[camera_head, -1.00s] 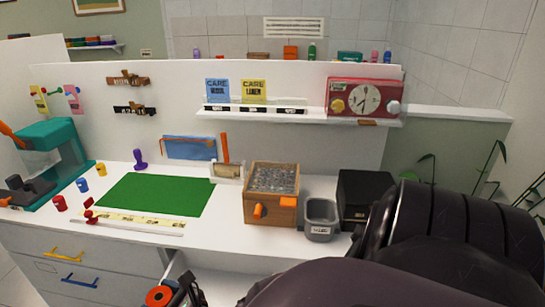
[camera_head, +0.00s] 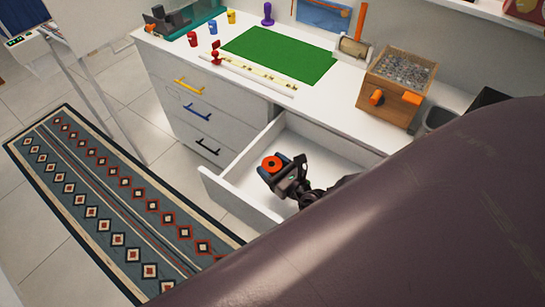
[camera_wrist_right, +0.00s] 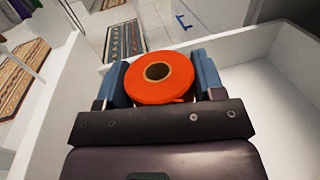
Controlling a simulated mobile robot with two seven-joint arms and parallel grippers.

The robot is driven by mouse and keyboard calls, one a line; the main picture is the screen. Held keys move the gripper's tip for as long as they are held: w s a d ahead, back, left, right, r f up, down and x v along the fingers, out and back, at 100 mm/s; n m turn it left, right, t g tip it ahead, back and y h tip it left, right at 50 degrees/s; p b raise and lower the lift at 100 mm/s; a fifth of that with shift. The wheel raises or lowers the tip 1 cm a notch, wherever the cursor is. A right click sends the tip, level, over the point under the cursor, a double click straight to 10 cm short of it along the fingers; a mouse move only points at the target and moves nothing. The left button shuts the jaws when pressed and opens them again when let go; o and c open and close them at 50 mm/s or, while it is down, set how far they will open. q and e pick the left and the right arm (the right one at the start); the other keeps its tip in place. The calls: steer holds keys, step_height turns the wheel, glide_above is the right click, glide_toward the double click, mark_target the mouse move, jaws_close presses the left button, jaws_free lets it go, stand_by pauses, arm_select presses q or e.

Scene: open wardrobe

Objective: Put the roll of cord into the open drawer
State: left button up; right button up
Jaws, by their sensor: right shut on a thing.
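The roll of cord (camera_head: 271,163) is a bright orange spool with a dark centre hole. It also shows in the right wrist view (camera_wrist_right: 148,81), between the two blue-grey fingers. My right gripper (camera_head: 273,165) is shut on it, with a finger on either side. The open drawer (camera_head: 228,199) is white and pulled out from the counter front. The gripper and roll are over the drawer's interior, near its left side in the head view. The drawer floor (camera_wrist_right: 262,118) that shows is bare. My left gripper is not in view.
The counter above holds a green mat (camera_head: 279,54), a white ruler strip (camera_head: 253,77) and a wooden box of grey bits (camera_head: 397,85). Closed drawers with coloured handles (camera_head: 196,112) are left of the open one. A patterned rug (camera_head: 120,210) lies on the floor.

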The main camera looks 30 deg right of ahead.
step_height(320, 180, down, 7)
steer(key=shift+b, duration=0.65)
steer(key=shift+f+b, duration=0.4)
steer(key=shift+f, duration=1.1)
steer(key=shift+f, duration=0.15)
steer(key=o, duration=0.9)
